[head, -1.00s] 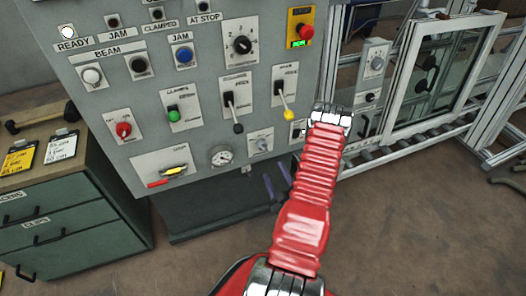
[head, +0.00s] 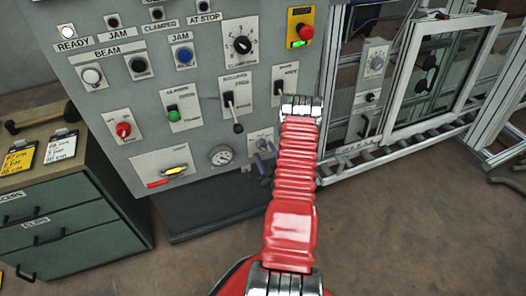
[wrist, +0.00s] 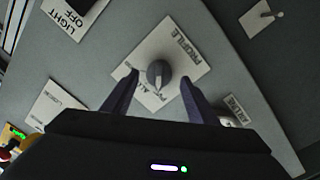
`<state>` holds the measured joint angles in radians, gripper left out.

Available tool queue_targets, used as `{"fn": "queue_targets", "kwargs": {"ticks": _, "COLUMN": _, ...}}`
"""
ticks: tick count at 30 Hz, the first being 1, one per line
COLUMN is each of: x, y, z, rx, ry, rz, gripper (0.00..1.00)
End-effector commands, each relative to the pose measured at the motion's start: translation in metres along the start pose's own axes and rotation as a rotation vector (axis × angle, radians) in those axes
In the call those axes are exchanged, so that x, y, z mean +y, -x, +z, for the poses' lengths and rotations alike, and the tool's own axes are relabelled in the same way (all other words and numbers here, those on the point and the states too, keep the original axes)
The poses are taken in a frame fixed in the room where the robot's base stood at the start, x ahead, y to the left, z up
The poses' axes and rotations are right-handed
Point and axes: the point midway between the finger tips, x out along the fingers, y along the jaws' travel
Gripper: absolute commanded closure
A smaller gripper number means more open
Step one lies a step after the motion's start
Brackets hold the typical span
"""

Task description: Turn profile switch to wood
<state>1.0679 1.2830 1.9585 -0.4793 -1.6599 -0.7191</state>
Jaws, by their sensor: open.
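The profile switch (wrist: 158,74) is a dark round knob on a white plate marked "PROFILE" in the wrist view. Its pale pointer mark faces down in the picture, towards my gripper's body. Lettering that looks like "ALU" shows below the knob; other position labels are partly hidden or too blurred to read, and I cannot make out "wood". My gripper (wrist: 159,80) is open, with one dark finger on each side of the knob; I cannot tell whether they touch it. In the head view the purple-grey fingers (head: 263,163) are at the low plate right of the gauge.
The grey control panel (head: 205,110) carries several knobs, levers and buttons. A round gauge (head: 222,156) is left of the fingers, and a black-handled lever (head: 232,108) stands out above. A framed glass door (head: 440,75) is at the right. Open floor lies in front.

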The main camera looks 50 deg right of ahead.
Motion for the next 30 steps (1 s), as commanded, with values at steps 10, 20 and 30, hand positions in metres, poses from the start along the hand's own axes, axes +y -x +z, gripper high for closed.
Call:
{"fn": "queue_targets", "kwargs": {"ticks": 10, "x": 0.000, "y": -0.021, "z": 0.000, "rx": -0.001, "ry": 0.000, "rz": 0.000, "gripper": 0.47}}
{"fn": "queue_targets", "kwargs": {"ticks": 20, "x": 0.000, "y": -0.021, "z": 0.000, "rx": -0.001, "ry": 0.000, "rz": 0.000, "gripper": 0.57}}
{"fn": "queue_targets", "kwargs": {"ticks": 30, "x": -0.001, "y": -0.021, "z": 0.000, "rx": 0.000, "ry": 0.000, "rz": -0.002, "gripper": 0.81}}
